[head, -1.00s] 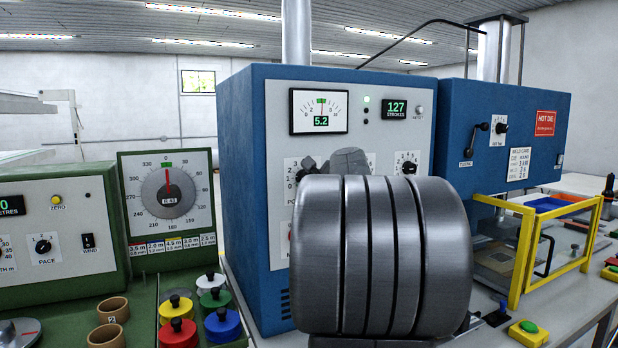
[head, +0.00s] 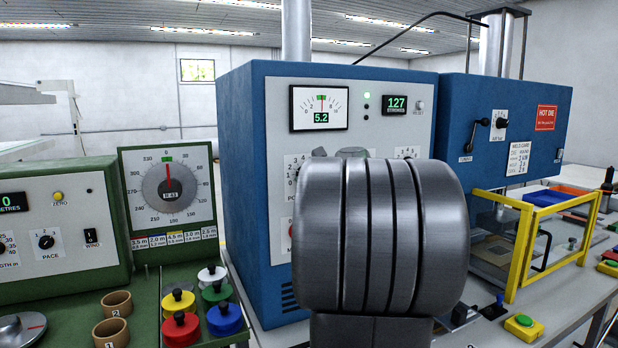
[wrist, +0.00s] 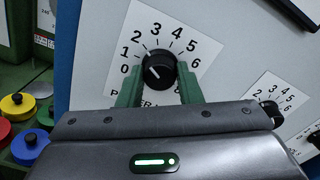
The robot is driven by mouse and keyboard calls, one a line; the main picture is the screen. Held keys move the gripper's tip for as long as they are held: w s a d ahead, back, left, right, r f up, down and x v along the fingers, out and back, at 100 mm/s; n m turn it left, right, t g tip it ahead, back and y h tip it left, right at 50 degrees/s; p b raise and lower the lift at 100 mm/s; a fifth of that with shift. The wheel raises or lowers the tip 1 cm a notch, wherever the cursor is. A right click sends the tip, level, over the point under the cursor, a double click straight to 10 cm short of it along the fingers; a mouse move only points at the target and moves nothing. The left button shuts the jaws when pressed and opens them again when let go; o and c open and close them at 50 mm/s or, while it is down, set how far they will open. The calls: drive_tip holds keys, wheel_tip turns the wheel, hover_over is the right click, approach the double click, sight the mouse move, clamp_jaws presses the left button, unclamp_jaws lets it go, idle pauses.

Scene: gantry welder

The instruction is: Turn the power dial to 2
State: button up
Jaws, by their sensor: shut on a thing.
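A second dial (wrist: 269,108) sits to the right on the same panel. The gauge (head: 320,108) above reads 5.2. A green machine (head: 55,225) with coloured knobs stands left. A yellow-framed guard (head: 525,250) stands right.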

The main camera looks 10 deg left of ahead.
drive_tip(key=o, duration=1)
drive_tip(key=b+v, duration=0.2)
drive_tip(key=v, duration=1.1)
drive_tip(key=shift+s+d+b, duration=0.25)
drive_tip(key=shift+s+b, duration=0.1)
drive_tip(key=shift+b, duration=0.05)
drive_tip(key=shift+w, duration=0.1)
drive_tip(key=p+x, duration=0.2)
drive_tip(key=x, duration=1.1)
drive_tip(key=shift+w+a+p, duration=0.25)
drive_tip(key=shift+p, duration=0.1)
